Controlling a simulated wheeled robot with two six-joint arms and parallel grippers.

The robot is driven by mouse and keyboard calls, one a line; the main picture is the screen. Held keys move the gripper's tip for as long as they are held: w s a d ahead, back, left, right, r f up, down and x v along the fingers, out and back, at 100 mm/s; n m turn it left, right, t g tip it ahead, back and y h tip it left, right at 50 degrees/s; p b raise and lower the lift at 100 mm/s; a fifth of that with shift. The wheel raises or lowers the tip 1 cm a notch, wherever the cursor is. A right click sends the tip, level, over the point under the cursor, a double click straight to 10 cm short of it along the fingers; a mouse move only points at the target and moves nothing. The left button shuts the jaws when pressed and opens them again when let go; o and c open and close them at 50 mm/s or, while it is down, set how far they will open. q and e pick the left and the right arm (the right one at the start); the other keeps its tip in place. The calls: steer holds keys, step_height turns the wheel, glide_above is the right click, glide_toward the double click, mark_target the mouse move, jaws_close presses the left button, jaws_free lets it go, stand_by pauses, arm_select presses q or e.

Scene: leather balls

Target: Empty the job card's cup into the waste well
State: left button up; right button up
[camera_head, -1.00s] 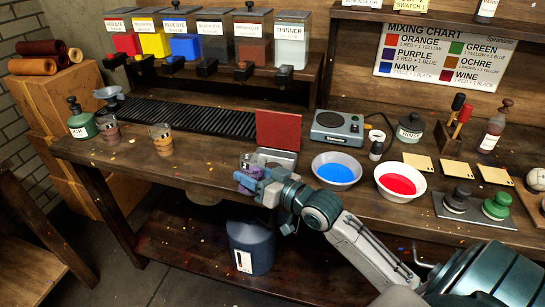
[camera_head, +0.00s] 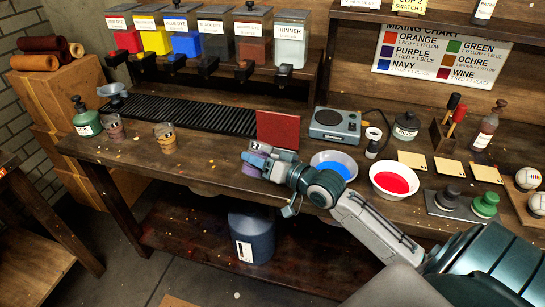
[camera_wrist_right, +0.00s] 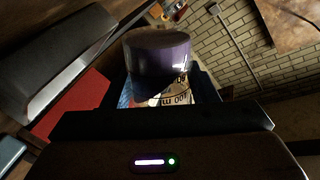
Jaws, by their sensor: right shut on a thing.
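The cup (camera_head: 254,170), with purple in it, is held in my right gripper (camera_head: 262,158) at the bench's front edge. In the right wrist view the cup (camera_wrist_right: 158,55) shows a dark purple band and a pale printed part between the fingers. Its tilt is unclear. A red upright panel (camera_head: 278,130) stands just behind the gripper. My left gripper is out of view.
Two other cups (camera_head: 113,131) (camera_head: 165,138) stand at the left. A blue bowl (camera_head: 334,164) and a red-filled bowl (camera_head: 394,181) sit to the right, the blue one close to my arm. A blue bin (camera_head: 251,235) stands below. A scale (camera_head: 335,125) is behind.

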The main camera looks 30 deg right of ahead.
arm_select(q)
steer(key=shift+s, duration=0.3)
arm_select(e)
steer(key=shift+m, duration=0.3)
arm_select(q)
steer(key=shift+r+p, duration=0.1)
steer(key=shift+p, duration=0.2)
arm_select(e)
steer(key=shift+d+m, duration=0.15)
steer(key=shift+m, duration=0.25)
arm_select(q)
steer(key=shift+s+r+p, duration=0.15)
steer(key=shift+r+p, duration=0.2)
steer(key=shift+p, duration=0.05)
arm_select(e)
steer(key=shift+w+f+m+g+y, duration=0.1)
steer(key=shift+f+m+g+y, duration=0.05)
steer(key=shift+m, duration=0.6)
steer(key=shift+f+m+g+y, duration=0.1)
steer(key=shift+m+g+y, duration=0.05)
steer(key=shift+m, duration=0.6)
stand_by(0.3)
